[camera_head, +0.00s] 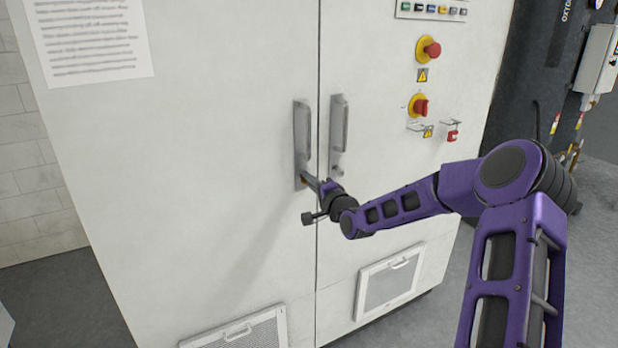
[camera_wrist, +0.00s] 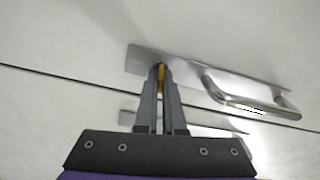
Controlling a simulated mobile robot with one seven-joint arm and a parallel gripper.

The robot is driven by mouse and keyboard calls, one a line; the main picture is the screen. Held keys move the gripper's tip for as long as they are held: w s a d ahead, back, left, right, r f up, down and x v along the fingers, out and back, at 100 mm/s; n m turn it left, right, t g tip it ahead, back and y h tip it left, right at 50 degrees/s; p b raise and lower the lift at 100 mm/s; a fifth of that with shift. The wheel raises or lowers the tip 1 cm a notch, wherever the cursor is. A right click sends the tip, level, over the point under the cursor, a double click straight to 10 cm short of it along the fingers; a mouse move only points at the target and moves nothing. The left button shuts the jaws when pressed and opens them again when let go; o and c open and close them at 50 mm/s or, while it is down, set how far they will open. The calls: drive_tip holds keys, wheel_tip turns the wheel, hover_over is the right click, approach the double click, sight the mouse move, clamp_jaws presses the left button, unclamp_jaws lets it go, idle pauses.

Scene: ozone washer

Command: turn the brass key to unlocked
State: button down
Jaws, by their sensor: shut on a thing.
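The brass key (camera_wrist: 161,73) shows as a thin yellow strip between my fingertips in the wrist view. My gripper (camera_wrist: 161,82) is shut on it, at the end of the metal lock plate (camera_wrist: 143,62) beside the handle (camera_wrist: 245,102). In the head view my gripper (camera_head: 308,180) reaches the lower end of the left door's handle plate (camera_head: 301,130). The key is mostly hidden by the fingers, and I cannot tell its turned angle.
The white cabinet's right door has its own handle (camera_head: 338,125) close by. A red emergency button (camera_head: 428,49) and a red rotary switch (camera_head: 419,107) sit higher on the right. Vent grilles (camera_head: 388,285) are low on the doors. Both doors look closed.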

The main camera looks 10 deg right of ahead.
drive_tip(key=shift+m, duration=0.9)
drive_tip(key=c, duration=1)
unclamp_jaws()
drive_tip(key=p+v, duration=0.1)
drive_tip(key=v, duration=1.6)
drive_tip(key=shift+s, duration=0.2)
